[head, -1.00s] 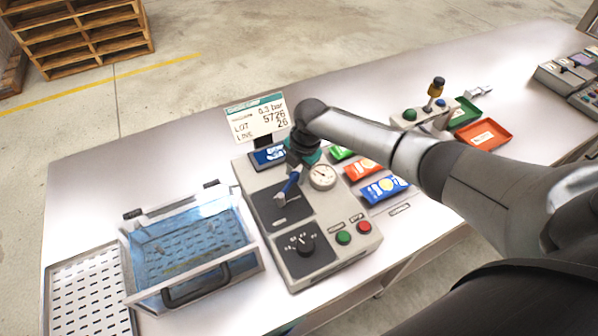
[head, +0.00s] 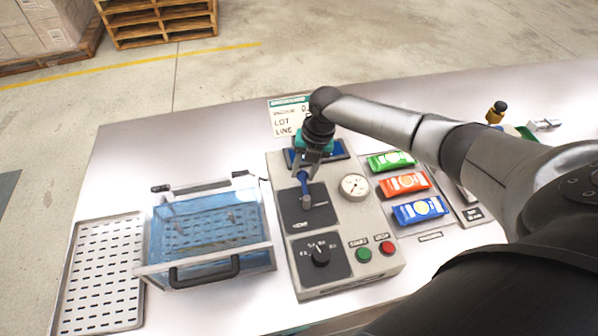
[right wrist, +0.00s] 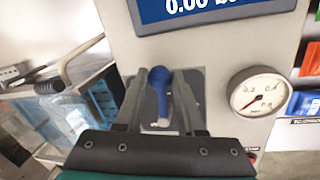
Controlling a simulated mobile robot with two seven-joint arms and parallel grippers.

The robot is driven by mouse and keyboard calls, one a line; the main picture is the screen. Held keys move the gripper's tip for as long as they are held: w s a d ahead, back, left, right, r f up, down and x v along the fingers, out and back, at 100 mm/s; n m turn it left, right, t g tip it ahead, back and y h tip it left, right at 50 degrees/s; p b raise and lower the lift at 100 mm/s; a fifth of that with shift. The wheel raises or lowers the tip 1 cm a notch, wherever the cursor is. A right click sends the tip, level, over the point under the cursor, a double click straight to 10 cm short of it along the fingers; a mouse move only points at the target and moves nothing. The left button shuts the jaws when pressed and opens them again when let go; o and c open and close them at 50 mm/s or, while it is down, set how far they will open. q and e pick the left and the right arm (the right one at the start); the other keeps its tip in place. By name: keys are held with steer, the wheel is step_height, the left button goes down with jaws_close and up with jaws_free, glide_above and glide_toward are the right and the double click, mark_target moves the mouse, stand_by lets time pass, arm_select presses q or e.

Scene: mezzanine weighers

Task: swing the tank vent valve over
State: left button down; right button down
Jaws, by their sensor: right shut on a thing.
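The tank vent valve is a blue lever (head: 304,184) on a dark plate marked VENT (head: 296,214), on the grey control panel (head: 273,178). My right gripper (head: 306,175) comes down over it from the back and is shut on the lever. In the right wrist view the blue lever (right wrist: 159,82) stands between the two fingers of my right gripper (right wrist: 160,90). The water tank (head: 208,226), clear with blue water, stands left of the panel. My left gripper is not in view.
The panel carries a gauge (head: 354,187), a knob (head: 320,255), a green button (head: 363,255) and a red button (head: 387,248). Coloured packets (head: 404,183) lie to the right. A perforated tray (head: 101,270) lies left of the tank. The table's back left is clear.

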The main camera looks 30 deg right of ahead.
steer(key=shift+w+a+n+b, duration=0.2)
steer(key=shift+a+n+b, duration=0.2)
steer(key=shift+n, duration=0.3)
steer(key=c, duration=0.5)
jaws_free()
steer(key=d+r, duration=0.1)
steer(key=r, duration=0.4)
steer(key=s+r, duration=0.1)
steer(key=r, duration=0.4)
steer(key=d+r, duration=0.1)
steer(key=r, duration=0.4)
steer(key=shift+s+d, duration=0.15)
steer(key=shift+d, duration=0.15)
